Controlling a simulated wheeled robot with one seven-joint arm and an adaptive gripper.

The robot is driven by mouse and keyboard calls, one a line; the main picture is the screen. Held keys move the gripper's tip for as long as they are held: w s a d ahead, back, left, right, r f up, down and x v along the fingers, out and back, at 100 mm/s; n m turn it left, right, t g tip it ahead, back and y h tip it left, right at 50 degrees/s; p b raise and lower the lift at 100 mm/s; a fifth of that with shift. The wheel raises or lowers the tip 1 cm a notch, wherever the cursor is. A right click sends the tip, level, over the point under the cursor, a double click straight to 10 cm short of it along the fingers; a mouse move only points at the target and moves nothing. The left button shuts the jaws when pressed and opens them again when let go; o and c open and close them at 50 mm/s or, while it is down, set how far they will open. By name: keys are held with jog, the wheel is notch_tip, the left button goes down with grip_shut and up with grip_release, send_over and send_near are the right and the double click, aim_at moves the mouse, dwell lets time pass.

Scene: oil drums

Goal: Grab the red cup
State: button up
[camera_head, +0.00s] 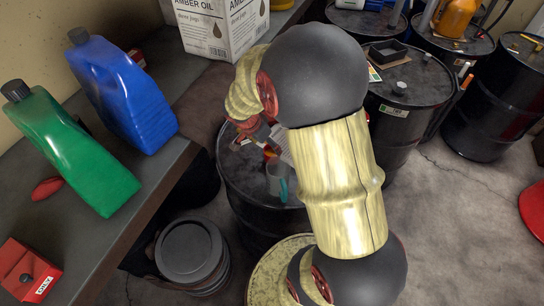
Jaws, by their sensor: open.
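My gold and black arm crosses the middle of the view. My gripper (262,136) shows only in small part behind the arm, above a black drum (243,196); its fingertips are hard to make out. On that drum stands a grey cup (275,177) with a teal handle, below my gripper. A small red and orange shape (270,152) lies just above the grey cup, close to my gripper. It is too small and covered to tell whether it is the red cup. I see no other clear red cup.
A shelf (95,250) at left bears a green jug (75,150), a blue jug (122,95), a red box (27,272) and a white carton (225,25). Several black drums (395,125) stand at right. A closed bucket (190,250) stands below. The floor at lower right is clear.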

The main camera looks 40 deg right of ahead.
aim_at(272, 151)
jog(key=shift+f, duration=0.65)
jog(key=shift+b+x, duration=0.55)
jog(key=shift+x, duration=2.95)
jog(key=shift+c, duration=1.2)
jog(key=c, duration=1.1)
jog(key=shift+w+r, duration=0.1)
jog(key=shift+r, duration=0.1)
